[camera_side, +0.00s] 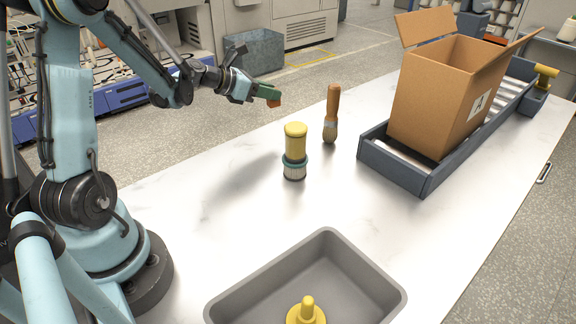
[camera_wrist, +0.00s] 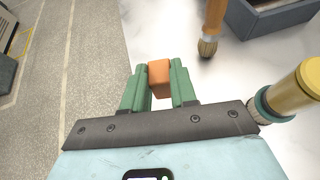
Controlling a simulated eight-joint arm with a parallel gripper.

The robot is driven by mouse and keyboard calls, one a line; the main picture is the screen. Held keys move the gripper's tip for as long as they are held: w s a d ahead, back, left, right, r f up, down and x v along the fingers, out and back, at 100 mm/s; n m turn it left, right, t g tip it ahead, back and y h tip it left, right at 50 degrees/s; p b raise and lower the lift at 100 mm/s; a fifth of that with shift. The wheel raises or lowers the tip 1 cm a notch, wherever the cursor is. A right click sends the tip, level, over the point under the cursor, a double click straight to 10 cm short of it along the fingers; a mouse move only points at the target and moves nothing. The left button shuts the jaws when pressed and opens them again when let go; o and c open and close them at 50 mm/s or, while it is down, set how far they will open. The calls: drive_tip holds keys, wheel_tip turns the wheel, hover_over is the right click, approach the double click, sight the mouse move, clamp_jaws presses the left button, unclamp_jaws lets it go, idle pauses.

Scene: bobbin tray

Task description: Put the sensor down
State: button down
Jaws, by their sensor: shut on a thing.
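The sensor appears to be the small orange-brown block (camera_side: 274,103) held at the tips of my gripper (camera_side: 268,93). In the wrist view the block (camera_wrist: 159,72) sits between the two green fingers of my gripper (camera_wrist: 160,83), which are shut on it. It is held in the air, well above the white table (camera_side: 215,215), close to the table's far edge. Nothing else touches the block. The block's underside is hidden in the wrist view.
A yellow-topped brush (camera_side: 295,145) and a wooden-handled brush (camera_side: 332,110) stand upright to the right. A grey tray (camera_side: 240,300) holds a yellow part (camera_side: 306,312) in front. A cardboard box (camera_side: 430,100) stands on a roller conveyor (camera_side: 400,172). The table's left-middle is clear.

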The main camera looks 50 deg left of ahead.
drive_tip(key=s+d+r, duration=0.3)
drive_tip(key=d+r, duration=0.6)
drive_tip(key=s+d+r+m+h, duration=0.1)
drive_tip(key=s+d+r, duration=0.3)
drive_tip(key=d+r, duration=0.5)
drive_tip(key=shift+d+r, duration=0.2)
drive_tip(key=shift+d, duration=0.15)
drive_tip(key=w+d+f+m+g+h, duration=0.35)
drive_tip(key=d+f+m+h, duration=0.2)
drive_tip(key=f, duration=0.35)
drive_tip(key=shift+s+d+f+m+g+h, duration=0.4)
drive_tip(key=shift+d+f+m+g, duration=0.55)
drive_tip(key=shift+f, duration=2.05)
drive_tip(key=shift+s+d+f+m+g+h, duration=0.15)
drive_tip(key=shift+d+f+m+g+h, duration=0.8)
drive_tip(key=shift+f, duration=2)
drive_tip(key=shift+s+d+f+m+g+h, duration=0.1)
drive_tip(key=shift+s+d+f+m+g, duration=0.35)
drive_tip(key=shift+d+f, duration=1.75)
drive_tip(key=shift+w+a+f, duration=0.15)
drive_tip(key=shift+a+f, duration=0.65)
drive_tip(key=shift+a, duration=0.05)
